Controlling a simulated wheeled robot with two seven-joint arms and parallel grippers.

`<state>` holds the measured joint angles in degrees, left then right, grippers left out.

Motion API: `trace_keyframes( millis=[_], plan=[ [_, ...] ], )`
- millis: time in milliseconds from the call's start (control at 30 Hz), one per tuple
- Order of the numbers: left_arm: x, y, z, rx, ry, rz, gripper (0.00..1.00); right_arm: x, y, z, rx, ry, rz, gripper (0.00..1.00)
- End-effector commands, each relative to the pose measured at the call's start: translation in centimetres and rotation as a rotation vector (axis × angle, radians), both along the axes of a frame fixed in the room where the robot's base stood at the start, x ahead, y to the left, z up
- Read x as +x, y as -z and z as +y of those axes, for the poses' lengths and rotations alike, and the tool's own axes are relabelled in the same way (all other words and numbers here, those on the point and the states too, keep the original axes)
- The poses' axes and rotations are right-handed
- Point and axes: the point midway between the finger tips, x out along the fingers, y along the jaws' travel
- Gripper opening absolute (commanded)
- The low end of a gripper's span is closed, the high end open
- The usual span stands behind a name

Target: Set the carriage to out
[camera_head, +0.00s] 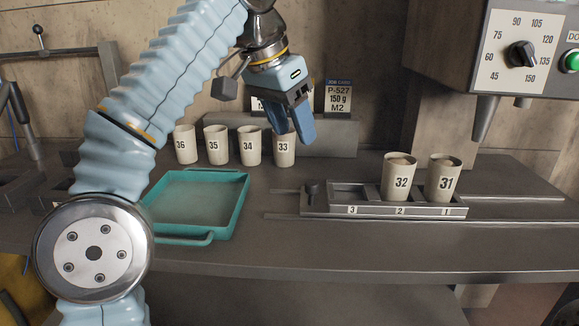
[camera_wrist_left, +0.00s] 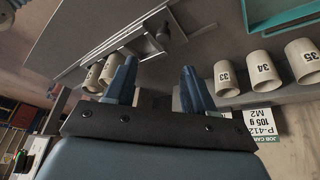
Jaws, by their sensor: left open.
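The carriage (camera_head: 384,211) is a grey metal tray with slots marked 3, 2 and 1, lying on rails on the bench. Slot 3 (camera_head: 350,192) is empty. Cup 32 (camera_head: 397,180) stands in slot 2 and cup 31 (camera_head: 443,180) in slot 1. A dark knob (camera_head: 312,193) rises from the carriage's left end; it also shows in the left wrist view (camera_wrist_left: 163,36). My left gripper (camera_head: 296,136) is open and empty, pointing down in front of cup 33 (camera_head: 283,150), above and behind the knob. My right gripper is not in view.
Cups 34 (camera_head: 250,147), 35 (camera_head: 216,146) and 36 (camera_head: 185,145) stand left of cup 33. A teal tray (camera_head: 194,240) lies at left. A dial unit (camera_head: 517,50) with downward nozzles (camera_head: 486,118) hangs at right, over the rails (camera_head: 520,194). A job card (camera_head: 338,97) stands behind.

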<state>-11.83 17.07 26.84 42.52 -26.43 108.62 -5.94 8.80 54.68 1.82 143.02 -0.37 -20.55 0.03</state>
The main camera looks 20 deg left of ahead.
Motion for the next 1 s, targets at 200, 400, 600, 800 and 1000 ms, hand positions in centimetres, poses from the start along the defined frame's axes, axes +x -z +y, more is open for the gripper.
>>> trace_keyframes(
  millis=[200,400,600,800,1000],
  plan=[
    [0.5,0.9,0.0,0.028,0.016,-0.01,0.54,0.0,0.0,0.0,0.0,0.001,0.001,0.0],
    [1.7,4.6,-0.6,0.028,0.015,-0.007,0.54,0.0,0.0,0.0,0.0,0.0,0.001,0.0],
    [3.3,8.9,-1.5,0.025,0.013,-0.008,0.54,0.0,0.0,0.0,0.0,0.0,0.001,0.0],
    [4.3,11.6,-2.1,0.023,0.013,-0.009,0.54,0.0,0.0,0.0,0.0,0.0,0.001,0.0],
    [4.7,12.4,-2.3,0.022,0.013,-0.011,0.54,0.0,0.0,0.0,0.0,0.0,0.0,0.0]
  ],
)
